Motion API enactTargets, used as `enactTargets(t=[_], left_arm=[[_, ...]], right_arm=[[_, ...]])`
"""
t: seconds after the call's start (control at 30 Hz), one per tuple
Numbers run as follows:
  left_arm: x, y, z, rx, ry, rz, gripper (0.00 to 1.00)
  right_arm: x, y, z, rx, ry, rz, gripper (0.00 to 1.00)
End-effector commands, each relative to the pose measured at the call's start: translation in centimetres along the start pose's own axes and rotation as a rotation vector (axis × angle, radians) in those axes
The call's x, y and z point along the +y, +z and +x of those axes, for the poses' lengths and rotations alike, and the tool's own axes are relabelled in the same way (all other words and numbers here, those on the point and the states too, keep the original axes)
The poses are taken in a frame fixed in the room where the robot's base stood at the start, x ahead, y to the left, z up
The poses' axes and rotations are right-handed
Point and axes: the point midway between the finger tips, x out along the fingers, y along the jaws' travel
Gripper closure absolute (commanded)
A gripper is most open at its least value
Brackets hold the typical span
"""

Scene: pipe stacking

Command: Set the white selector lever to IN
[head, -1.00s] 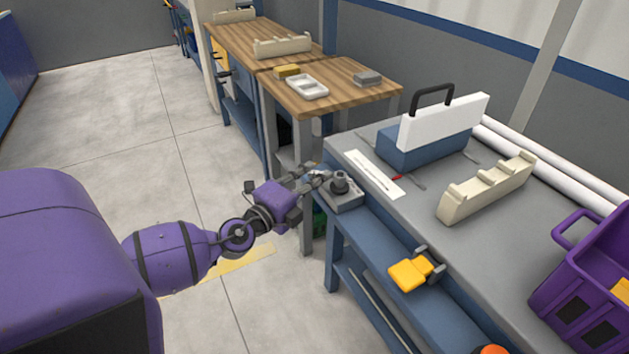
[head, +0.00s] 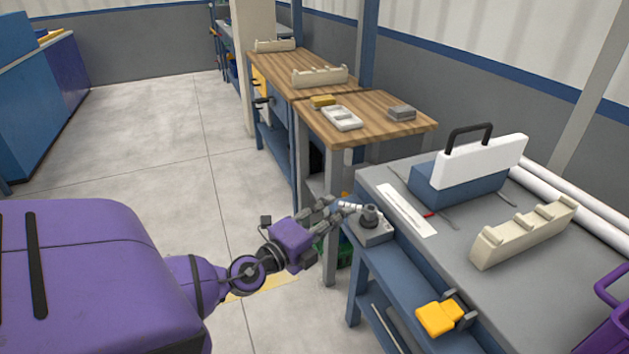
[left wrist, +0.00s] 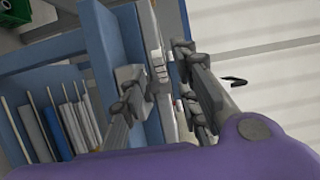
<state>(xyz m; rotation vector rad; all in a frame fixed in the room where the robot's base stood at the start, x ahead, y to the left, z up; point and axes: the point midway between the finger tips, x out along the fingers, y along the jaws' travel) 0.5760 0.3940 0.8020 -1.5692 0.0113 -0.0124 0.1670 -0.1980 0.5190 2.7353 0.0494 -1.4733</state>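The white selector lever (head: 350,208) sticks out to the left from a grey block (head: 374,232) with a dark round knob at the bench's near-left corner. My left gripper (head: 333,211) is just left of the lever, fingers pointing at it. In the left wrist view, my left gripper (left wrist: 160,88) has its fingers apart, with the white ribbed lever (left wrist: 160,72) showing in the gap beyond them. I cannot tell whether a finger touches it. No IN marking is readable. My right gripper is not in view.
A white label strip (head: 407,210) lies on the grey bench behind the block. A blue box with a white panel (head: 470,165) and a cream rack (head: 524,234) stand farther right. A yellow part (head: 439,318) sits at the bench's front edge. Floor to the left is clear.

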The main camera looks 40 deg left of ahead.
Motion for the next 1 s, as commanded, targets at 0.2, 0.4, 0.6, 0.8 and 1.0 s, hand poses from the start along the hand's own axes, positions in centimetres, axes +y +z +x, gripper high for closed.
enactTargets(t=[0.2,0.4,0.6,0.8,1.0], left_arm=[[0.2,0.1,-4.9,-0.002,0.004,0.0,0.71],[0.1,0.0,-7.5,-0.001,0.002,0.001,0.71],[0.0,0.0,-8.2,0.0,-0.001,0.001,0.71],[0.0,0.0,-8.2,0.0,-0.001,0.001,0.71],[0.0,0.0,-8.2,0.0,0.0,0.001,0.71]], right_arm=[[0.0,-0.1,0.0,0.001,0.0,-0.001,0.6],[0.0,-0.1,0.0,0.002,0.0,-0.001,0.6],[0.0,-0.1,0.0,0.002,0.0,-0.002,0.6],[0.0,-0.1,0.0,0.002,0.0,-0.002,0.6],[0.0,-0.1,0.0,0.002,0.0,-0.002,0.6]])
